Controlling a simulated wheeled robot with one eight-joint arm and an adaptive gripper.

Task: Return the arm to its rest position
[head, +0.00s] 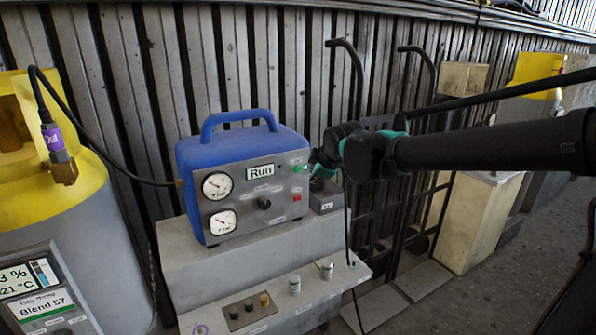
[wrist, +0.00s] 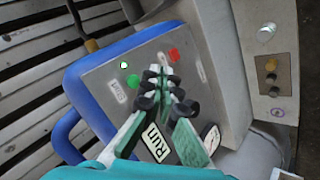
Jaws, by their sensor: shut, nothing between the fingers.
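My gripper (head: 316,168) is at the right edge of the blue machine (head: 228,138) in the head view, mostly hidden behind my own dark wrist. In the wrist view my gripper (wrist: 168,84) has its dark fingertips together with nothing between them, in front of the machine's grey panel (wrist: 105,85). I cannot tell whether the tips touch the panel. A lit green lamp (wrist: 124,65) and a red button (wrist: 174,54) show beyond the fingertips. The panel's display (head: 261,171) reads "Run". My arm (head: 480,145) reaches in from the right.
The machine stands on a grey stepped bench (head: 190,265) with small knobs and jars on its lower step. A yellow-topped tank (head: 85,215) with a hose is at left. Black hand trucks (head: 390,215) stand behind my wrist; cream cabinets (head: 480,220) are at right.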

